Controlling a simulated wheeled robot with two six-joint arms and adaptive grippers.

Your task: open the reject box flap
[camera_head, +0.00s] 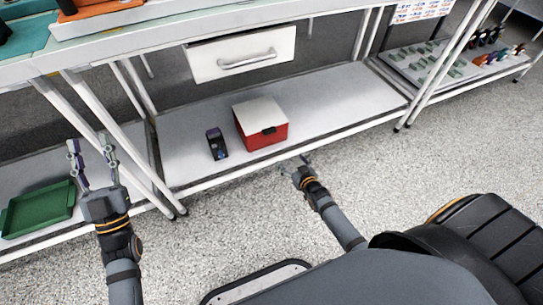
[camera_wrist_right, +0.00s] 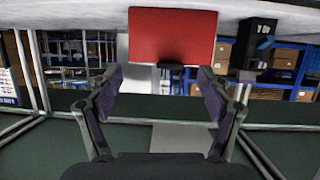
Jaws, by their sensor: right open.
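The reject box is a red box (camera_head: 265,137) with a white lid (camera_head: 258,112) and a dark handle (camera_head: 269,131) on its front; it stands on the lower shelf. The lid looks shut. In the right wrist view, upside down, the red front (camera_wrist_right: 172,35) is ahead with the dark handle (camera_wrist_right: 172,65) at its edge. My right gripper (camera_head: 292,163) is open and empty, in front of the box near the shelf's front edge, apart from the handle. Its fingers (camera_wrist_right: 160,92) frame the space before the handle. My left gripper (camera_head: 90,150) is open and empty, far left of the box.
A small dark device (camera_head: 217,144) stands left of the box and also shows in the right wrist view (camera_wrist_right: 258,45). The lower shelf (camera_head: 335,100) is clear right of the box. A drawer (camera_head: 243,54) hangs above. A green tray (camera_head: 38,208) lies at left, near white table legs.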

